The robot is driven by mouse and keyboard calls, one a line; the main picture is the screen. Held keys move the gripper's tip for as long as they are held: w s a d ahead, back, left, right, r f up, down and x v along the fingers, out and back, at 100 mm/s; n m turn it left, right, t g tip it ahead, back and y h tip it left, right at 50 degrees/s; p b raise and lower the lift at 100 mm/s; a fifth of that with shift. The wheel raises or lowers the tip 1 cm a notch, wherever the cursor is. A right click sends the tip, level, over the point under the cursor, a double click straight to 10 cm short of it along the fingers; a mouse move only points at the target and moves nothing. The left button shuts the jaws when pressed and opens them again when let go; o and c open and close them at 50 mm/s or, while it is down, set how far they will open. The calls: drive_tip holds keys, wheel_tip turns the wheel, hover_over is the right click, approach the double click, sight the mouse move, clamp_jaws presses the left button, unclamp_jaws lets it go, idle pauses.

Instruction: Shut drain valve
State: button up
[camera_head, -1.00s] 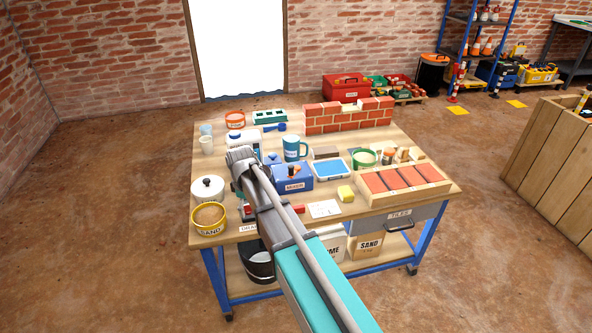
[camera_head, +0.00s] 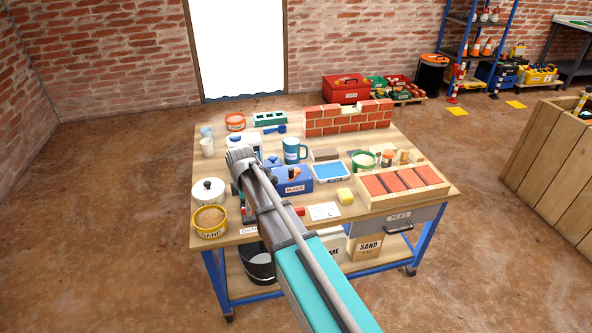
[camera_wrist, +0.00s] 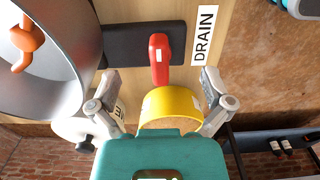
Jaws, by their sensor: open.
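The drain valve's red lever (camera_wrist: 160,58) shows in the wrist view, on a dark base plate (camera_wrist: 125,42) beside the white DRAIN label (camera_wrist: 205,36). It runs up and down the picture. My gripper (camera_wrist: 158,82) is open, with one finger to each side of the lever's lower end. Neither finger visibly touches it. In the head view, the DRAIN label (camera_head: 249,231) is partly visible at the table's front edge. My arm stands over the valve and hides much of it, and my fingertips are hidden there too.
A yellow sand tub (camera_head: 210,222) stands left of the valve; it also shows between my fingers in the wrist view (camera_wrist: 172,104). A large grey round part (camera_wrist: 40,80) with an orange piece is close at left. A blue mixer box (camera_head: 293,180) stands behind.

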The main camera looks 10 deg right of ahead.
drive_tip(key=shift+r+p, duration=6.15)
drive_tip(key=shift+r, duration=0.3)
drive_tip(key=s+d+r+m+p, duration=0.5)
drive_tip(key=s+d+m, duration=0.1)
drive_tip(key=s+m, duration=0.1)
drive_tip(key=s+d+r+m+p, duration=0.5)
drive_tip(key=s+d+m, duration=0.1)
drive_tip(key=s+m, duration=0.2)
drive_tip(key=shift+s+d, duration=0.15)
drive_tip(key=shift+s, duration=0.2)
drive_tip(key=s+m, duration=0.1)
drive_tip(key=s+d+r+m+p, duration=0.1)
drive_tip(key=s+m, duration=0.1)
drive_tip(key=shift+d+r+p, duration=0.3)
drive_tip(key=shift+r+p, duration=0.05)
drive_tip(key=shift+r, duration=0.05)
